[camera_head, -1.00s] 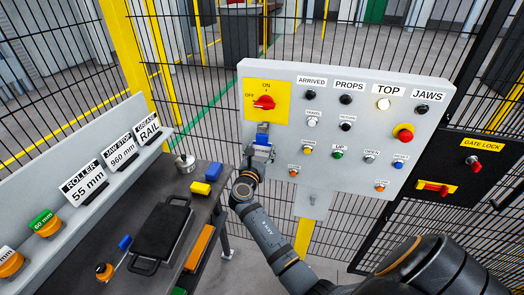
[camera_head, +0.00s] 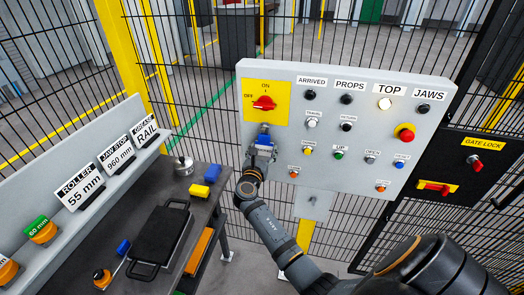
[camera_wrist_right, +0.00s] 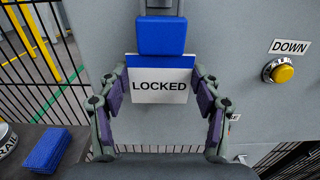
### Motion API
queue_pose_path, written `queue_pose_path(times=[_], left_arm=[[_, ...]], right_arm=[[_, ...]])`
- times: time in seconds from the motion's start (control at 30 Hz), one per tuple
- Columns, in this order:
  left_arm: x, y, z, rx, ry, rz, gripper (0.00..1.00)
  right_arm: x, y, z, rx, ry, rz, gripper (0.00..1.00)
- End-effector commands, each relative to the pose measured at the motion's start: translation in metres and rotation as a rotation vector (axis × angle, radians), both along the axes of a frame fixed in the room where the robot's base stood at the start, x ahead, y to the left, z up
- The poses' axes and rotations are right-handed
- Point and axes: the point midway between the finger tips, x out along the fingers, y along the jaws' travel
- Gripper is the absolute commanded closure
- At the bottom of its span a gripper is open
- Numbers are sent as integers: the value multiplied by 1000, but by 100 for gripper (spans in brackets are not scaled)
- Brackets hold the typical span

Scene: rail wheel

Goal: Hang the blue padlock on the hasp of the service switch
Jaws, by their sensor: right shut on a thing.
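The blue padlock (camera_wrist_right: 162,37) carries a white LOCKED tag (camera_wrist_right: 160,86) below its body. My right gripper (camera_wrist_right: 161,92) is shut on it, with the purple pads at both sides of the tag. In the head view my right gripper (camera_head: 257,160) is just below the service switch (camera_head: 266,101), a yellow plate with a red handle lying level toward OFF. The padlock is upright, close under the switch at the grey hasp (camera_head: 264,128). I cannot tell whether its shackle passes through the hasp. My left gripper is not in view.
The grey panel (camera_head: 340,185) holds several buttons, with a yellow DOWN button (camera_wrist_right: 282,71) right of the gripper. Mesh fencing stands behind.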

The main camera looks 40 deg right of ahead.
Motion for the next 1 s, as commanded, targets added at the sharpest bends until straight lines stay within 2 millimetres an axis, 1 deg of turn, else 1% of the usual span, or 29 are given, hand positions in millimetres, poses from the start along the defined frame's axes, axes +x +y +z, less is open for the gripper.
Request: queue_pose_path(times=[0.2, 0.27, 0.3, 0.47, 0.73, 0.8, 0.87, 1.0], left_arm=[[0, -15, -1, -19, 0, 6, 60], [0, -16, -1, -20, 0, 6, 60], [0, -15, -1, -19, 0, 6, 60], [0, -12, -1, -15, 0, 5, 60], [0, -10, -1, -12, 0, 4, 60], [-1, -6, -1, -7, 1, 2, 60], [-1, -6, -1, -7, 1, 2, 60], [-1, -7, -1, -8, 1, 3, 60]], right_arm=[[0, 0, 1, -1, -1, 0, 68], [0, 0, 1, -1, -1, 0, 68], [0, 0, 1, -1, -1, 0, 30], [0, 0, 1, -1, -1, 0, 8], [0, 0, 0, 0, 0, 0, 8], [-1, 1, 0, 1, 1, 0, 8], [-4, 6, -1, 1, 0, 1, 8], [-22, 25, -1, 4, 1, 1, 8]])
